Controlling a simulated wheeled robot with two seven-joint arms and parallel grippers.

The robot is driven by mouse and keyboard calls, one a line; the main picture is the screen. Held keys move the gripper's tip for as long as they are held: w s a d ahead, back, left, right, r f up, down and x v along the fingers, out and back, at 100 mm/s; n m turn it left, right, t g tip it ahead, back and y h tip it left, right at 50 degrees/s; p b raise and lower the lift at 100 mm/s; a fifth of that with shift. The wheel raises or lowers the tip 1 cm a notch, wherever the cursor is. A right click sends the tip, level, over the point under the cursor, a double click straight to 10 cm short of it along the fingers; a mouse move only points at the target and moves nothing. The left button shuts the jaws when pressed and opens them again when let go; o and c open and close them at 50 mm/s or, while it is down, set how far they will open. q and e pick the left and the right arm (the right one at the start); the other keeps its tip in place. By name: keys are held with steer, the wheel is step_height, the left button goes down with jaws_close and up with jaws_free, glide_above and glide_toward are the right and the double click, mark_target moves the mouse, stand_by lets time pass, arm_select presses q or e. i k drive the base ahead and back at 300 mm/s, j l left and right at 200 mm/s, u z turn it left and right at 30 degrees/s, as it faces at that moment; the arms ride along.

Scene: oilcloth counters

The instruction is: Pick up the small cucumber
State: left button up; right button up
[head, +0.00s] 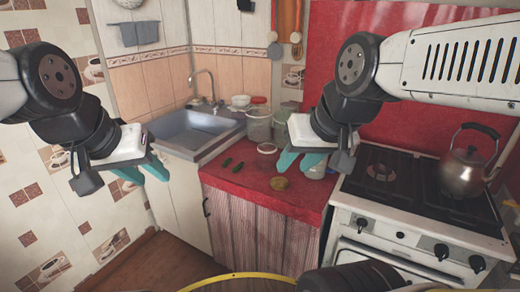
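Two small dark green cucumbers lie apart on the red counter (251,192). One cucumber (227,162) is on the left and the other cucumber (238,167) is just to its right and nearer; they look close in size. My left gripper (146,172) hangs to the left of the counter, in front of the white cabinet, with its teal fingers apart and empty. My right gripper (301,161) is over the right part of the counter, to the right of the cucumbers, with its teal fingers apart. Nothing shows held in it.
A round yellowish thing (279,183) lies to the right of the cucumbers. Clear containers (258,125) stand at the back of the counter. A metal sink (195,132) is on the left. A stove with a kettle (467,168) is on the right. The counter's front is mostly free.

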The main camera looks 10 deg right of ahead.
mark_target(226, 161)
steer(key=i+l+u, duration=0.1)
steer(key=i, duration=0.3)
steer(key=i+l, duration=0.2)
steer(key=i, duration=0.25)
steer(key=i+l+u, duration=0.15)
steer(key=i, duration=0.25)
